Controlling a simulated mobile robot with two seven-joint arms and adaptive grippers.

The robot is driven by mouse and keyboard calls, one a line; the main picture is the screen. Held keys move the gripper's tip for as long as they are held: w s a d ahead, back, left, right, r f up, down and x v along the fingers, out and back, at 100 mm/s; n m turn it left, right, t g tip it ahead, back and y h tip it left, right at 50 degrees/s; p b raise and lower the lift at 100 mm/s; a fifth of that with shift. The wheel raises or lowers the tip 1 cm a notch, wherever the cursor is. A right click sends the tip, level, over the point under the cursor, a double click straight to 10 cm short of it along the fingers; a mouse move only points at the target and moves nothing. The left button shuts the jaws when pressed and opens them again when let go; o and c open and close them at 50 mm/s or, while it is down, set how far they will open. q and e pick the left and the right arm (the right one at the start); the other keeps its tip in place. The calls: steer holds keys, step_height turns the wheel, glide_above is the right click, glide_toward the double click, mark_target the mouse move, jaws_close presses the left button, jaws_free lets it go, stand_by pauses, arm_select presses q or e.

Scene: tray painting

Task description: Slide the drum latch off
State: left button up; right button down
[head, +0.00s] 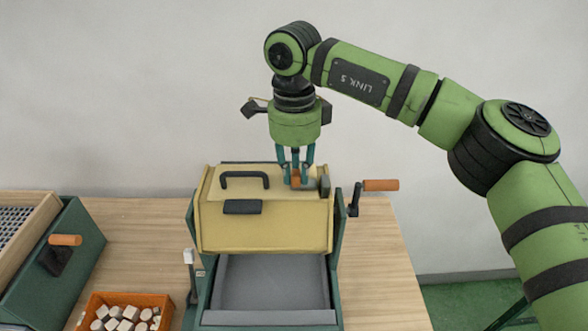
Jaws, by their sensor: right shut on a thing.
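The yellow drum (265,232) sits in a dark green frame at the middle of the table, its lid facing up. A black handle (245,175) and a dark plate (242,207) are on its lid and front edge. My right gripper (296,182) points down over the right part of the lid. Its teal fingers are shut on a small orange piece (295,180), which looks like the drum latch; the fingers partly hide it. A dark grey block (325,185) stands just right of it. My left gripper is out of view.
A crank with an orange grip (380,185) sticks out right of the drum. A grey tray (270,285) lies in front. An orange bin (125,303) of pale blocks and a green unit (75,270) stand left. The table's right side (385,260) is clear.

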steer(key=shift+s+a+f, duration=0.1)
steer(key=shift+s+a, duration=0.15)
steer(key=shift+a, duration=0.05)
steer(key=c, duration=1.4)
jaws_free()
steer(key=shift+d, duration=0.25)
steer(key=shift+c, duration=0.2)
steer(key=o, duration=0.4)
steer(key=shift+w, duration=0.1)
steer(key=shift+o, duration=0.2)
steer(key=shift+a, duration=0.35)
steer(key=shift+d+r, duration=0.1)
steer(key=shift+r, duration=0.1)
steer(key=shift+d+r, duration=0.15)
steer(key=shift+r, duration=0.15)
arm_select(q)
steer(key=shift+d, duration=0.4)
arm_select(e)
step_height(320, 180, up, 11)
steer(key=shift+a+r, duration=0.15)
steer(key=shift+a, duration=0.15)
